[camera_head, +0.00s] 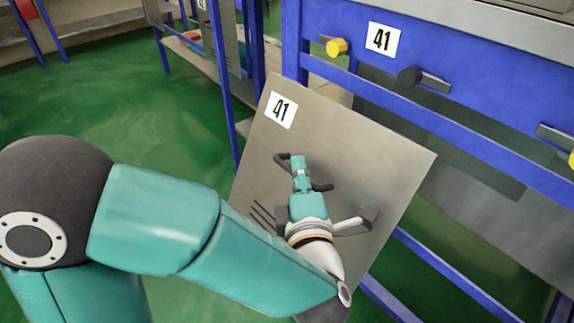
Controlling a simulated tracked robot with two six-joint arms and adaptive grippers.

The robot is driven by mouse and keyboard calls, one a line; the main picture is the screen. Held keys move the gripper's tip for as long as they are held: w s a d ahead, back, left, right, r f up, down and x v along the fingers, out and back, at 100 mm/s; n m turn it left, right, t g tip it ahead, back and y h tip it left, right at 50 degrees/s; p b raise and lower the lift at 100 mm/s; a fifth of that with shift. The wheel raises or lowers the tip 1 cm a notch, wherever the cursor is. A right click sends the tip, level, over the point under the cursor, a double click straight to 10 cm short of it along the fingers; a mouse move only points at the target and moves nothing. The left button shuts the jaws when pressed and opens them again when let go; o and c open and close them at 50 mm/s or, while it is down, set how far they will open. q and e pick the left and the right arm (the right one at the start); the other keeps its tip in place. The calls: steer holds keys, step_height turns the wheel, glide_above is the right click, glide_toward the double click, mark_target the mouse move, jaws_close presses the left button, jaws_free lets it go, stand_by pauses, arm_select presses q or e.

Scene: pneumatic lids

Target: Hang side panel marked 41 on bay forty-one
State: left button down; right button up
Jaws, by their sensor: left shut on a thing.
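The grey side panel (375,165) carries a white label 41 at its upper left corner. It is tilted in the picture and held in front of the blue bay frame (470,152), which bears its own label 41 (382,38). My left gripper (301,172) is shut on the panel's dark handle (322,187) near the panel's middle. Part of the handle and the panel's lower edge are hidden behind my left arm. My right gripper is not in view.
Another blue bay with shelves (215,70) stands behind at upper left. Blue lower rails (450,270) run beneath the panel to the right. The green floor (100,105) at left is open. Another lever fitting (555,137) shows at the right edge.

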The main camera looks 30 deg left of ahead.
mark_target(315, 161)
arm_select(q)
steer(key=shift+w+d+r+p, duration=0.2)
steer(key=shift+w+p, duration=0.15)
steer(key=shift+w, duration=0.25)
steer(key=shift+w+d+f+p, duration=0.15)
steer(key=shift+w+d, duration=0.1)
steer(key=shift+w, duration=0.4)
steer(key=shift+w+d+r+p, duration=0.1)
steer(key=shift+w+d+p, duration=0.1)
steer(key=shift+w, duration=0.4)
steer(key=shift+w+d+p, duration=0.35)
steer(key=shift+w, duration=0.55)
steer(key=shift+w+d+p, duration=0.3)
steer(key=shift+w, duration=0.65)
steer(key=shift+w+d+p, duration=0.35)
steer(key=shift+w, duration=0.55)
steer(key=shift+w+d+f, duration=0.25)
steer(key=shift+w+f, duration=0.05)
steer(key=shift+w, duration=0.35)
steer(key=shift+w+d+f, duration=0.2)
steer(key=shift+w+f, duration=0.15)
steer(key=shift+w, duration=0.3)
steer(key=shift+w+d+f, duration=0.25)
steer(key=shift+w+f, duration=0.05)
steer(key=shift+w, duration=0.35)
steer(key=shift+f+b, duration=0.5)
steer(key=shift+b, duration=0.15)
steer(key=c, duration=1.2)
jaws_free()
steer(key=shift+r, duration=0.1)
